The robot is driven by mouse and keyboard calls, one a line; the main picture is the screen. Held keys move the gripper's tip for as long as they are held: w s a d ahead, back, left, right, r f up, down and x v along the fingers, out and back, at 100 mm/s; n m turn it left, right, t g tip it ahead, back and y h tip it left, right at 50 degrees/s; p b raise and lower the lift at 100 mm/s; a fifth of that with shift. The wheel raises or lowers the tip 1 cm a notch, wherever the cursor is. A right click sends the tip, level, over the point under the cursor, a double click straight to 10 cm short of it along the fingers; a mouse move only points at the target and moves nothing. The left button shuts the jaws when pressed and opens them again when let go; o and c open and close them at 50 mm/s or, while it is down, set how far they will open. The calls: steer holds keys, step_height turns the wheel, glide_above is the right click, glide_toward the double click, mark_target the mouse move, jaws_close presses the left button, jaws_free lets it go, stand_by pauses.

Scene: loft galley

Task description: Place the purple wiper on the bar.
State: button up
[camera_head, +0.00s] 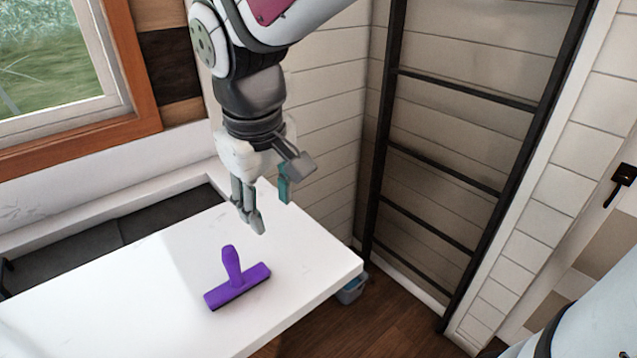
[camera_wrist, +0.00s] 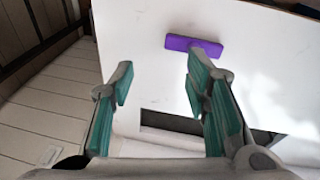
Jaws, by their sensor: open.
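The purple wiper (camera_head: 236,287) lies on the white bar top (camera_head: 150,300), its handle pointing up toward the back in the head view. It also shows in the wrist view (camera_wrist: 195,45), beyond the fingertips, with its handle partly hidden behind the right finger. My gripper (camera_head: 270,208) hangs above the bar, behind and slightly to the right of the wiper. Its jaws are open and empty in the wrist view (camera_wrist: 160,78). It is apart from the wiper.
A dark recessed area (camera_head: 90,250) lies behind the bar by the window (camera_head: 55,60). A black ladder (camera_head: 440,170) stands to the right. A grey-blue bin (camera_head: 351,289) is on the floor beside the bar's right end. Most of the bar top is clear.

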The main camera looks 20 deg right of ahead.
steer(key=s+d+r+m+t, duration=0.3)
steer(key=s+d+r+m, duration=0.1)
steer(key=s+d, duration=0.5)
steer(key=s, duration=0.2)
steer(key=shift+s+m+y, duration=0.35)
steer(key=shift+m+y, duration=0.05)
steer(key=shift+w+f+b, duration=0.55)
steer(key=shift+w+b, duration=0.05)
